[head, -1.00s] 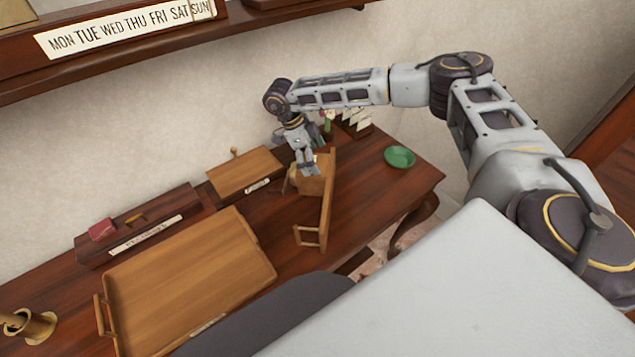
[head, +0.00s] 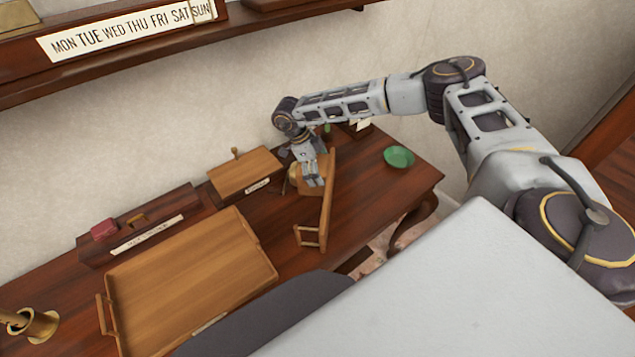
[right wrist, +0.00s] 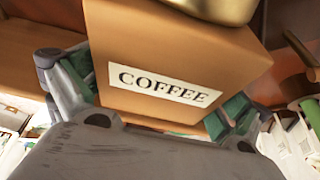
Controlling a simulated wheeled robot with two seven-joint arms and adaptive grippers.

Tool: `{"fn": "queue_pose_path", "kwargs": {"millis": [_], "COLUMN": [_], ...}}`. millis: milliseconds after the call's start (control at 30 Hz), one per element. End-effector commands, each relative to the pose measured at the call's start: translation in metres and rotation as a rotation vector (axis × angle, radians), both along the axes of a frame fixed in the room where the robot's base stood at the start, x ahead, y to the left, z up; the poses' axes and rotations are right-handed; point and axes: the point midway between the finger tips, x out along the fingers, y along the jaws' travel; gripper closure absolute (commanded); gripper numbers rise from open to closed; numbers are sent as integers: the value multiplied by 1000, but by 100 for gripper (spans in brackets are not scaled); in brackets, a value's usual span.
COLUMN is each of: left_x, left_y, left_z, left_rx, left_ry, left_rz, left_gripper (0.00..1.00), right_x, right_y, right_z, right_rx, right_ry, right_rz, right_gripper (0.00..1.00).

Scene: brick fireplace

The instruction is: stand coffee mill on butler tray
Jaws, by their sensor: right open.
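The coffee mill is a wooden box with a brass top (head: 293,173) and appears to lie on its side on the desk. In the right wrist view its box (right wrist: 165,62) shows a "COFFEE" label facing the camera, with the brass part at the upper edge. My right gripper (head: 315,182) is over the box. Its open fingers, with green pads, are on either side of the box; contact cannot be told. The large wooden tray (head: 190,270), apparently the butler tray, lies flat and empty at the left, with a loop handle on its left side. My left gripper is out of view.
A narrow wooden piece with a loop handle (head: 325,215) stands just right of the mill. A lidded box (head: 243,170) and a long labelled box (head: 140,222) are behind the tray. A green bowl (head: 399,157) sits right. A brass object (head: 38,325) is far left.

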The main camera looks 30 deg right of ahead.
Motion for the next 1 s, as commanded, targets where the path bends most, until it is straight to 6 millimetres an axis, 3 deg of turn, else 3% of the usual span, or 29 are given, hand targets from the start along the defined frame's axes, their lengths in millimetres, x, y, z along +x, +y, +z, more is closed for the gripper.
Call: {"fn": "queue_pose_path", "kwargs": {"millis": [300,733,1000], "left_x": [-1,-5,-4], "left_y": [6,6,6], "left_z": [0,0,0], "left_rx": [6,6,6], "left_ry": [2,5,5], "left_rz": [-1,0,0], "left_gripper": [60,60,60], "right_x": [0,0,1], "right_y": [0,0,0], "right_z": [0,0,2], "right_rx": [0,-1,0], "right_ry": [0,-1,-3], "right_rz": [0,0,0], "right_gripper": [1,56,56]}}
